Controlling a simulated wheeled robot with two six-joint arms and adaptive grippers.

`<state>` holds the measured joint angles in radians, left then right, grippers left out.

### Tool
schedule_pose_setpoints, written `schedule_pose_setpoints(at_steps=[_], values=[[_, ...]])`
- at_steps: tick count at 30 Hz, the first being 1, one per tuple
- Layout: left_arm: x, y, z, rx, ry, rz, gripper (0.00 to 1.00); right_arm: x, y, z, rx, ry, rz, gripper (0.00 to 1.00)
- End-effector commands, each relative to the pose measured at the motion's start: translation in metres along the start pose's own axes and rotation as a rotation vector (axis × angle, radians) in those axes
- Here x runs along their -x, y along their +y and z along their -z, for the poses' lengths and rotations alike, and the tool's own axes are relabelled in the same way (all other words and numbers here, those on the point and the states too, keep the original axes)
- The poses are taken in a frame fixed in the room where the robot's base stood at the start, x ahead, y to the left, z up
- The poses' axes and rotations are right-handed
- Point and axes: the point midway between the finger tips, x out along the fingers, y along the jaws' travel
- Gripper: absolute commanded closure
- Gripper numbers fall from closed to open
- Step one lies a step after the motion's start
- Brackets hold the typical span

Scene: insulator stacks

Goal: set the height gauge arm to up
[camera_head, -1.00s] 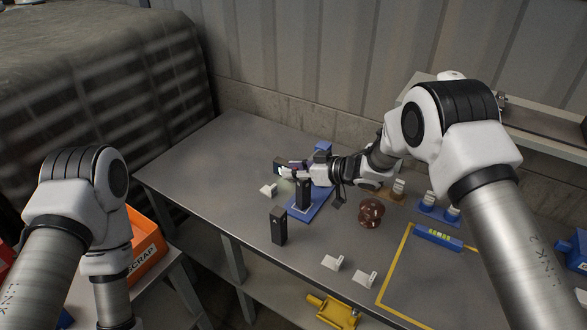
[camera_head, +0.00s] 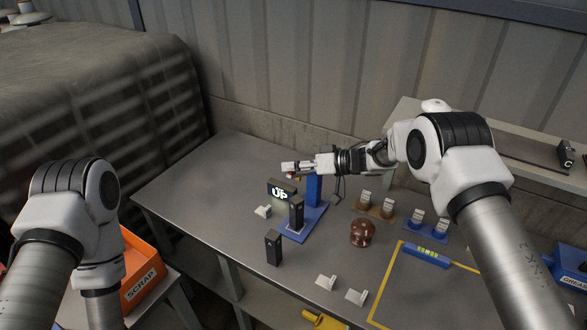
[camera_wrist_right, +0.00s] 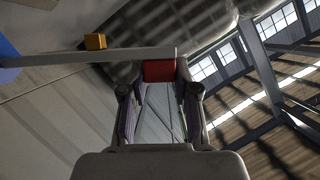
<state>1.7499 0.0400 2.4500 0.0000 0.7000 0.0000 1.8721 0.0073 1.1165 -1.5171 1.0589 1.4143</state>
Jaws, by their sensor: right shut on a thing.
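The height gauge has a blue base plate (camera_head: 315,219), a blue post (camera_head: 314,191) and a dark display (camera_head: 281,192) that reads "UP" in lit letters. A black block (camera_head: 296,211) stands on the base. My right gripper (camera_head: 289,168) is level with the top of the post, on its left. In the right wrist view its fingers (camera_wrist_right: 160,92) are shut on the red end block (camera_wrist_right: 159,71) of the long grey gauge arm (camera_wrist_right: 90,58), which runs left to a blue part. A small yellow block (camera_wrist_right: 95,41) shows beyond the arm. My left gripper is out of view.
A brown insulator (camera_head: 362,233) stands right of the gauge. A second black block (camera_head: 273,247) stands in front. Small white pieces (camera_head: 326,281) lie near the front edge. A blue level (camera_head: 426,255) lies by the yellow outline. An orange SCRAP bin (camera_head: 143,285) is at left.

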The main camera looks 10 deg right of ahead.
Motion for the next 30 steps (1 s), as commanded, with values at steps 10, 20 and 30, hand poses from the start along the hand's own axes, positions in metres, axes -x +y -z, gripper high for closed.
schedule_pose_setpoints(at_steps=[10,20,30], values=[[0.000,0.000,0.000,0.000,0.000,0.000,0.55,0.000,0.000,0.000,0.000,0.000,0.000,0.44],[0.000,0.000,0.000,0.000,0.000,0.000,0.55,0.002,0.000,0.000,0.000,0.001,-0.001,0.44],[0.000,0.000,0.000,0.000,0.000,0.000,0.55,0.070,0.001,0.001,-0.002,0.004,-0.003,0.44]])
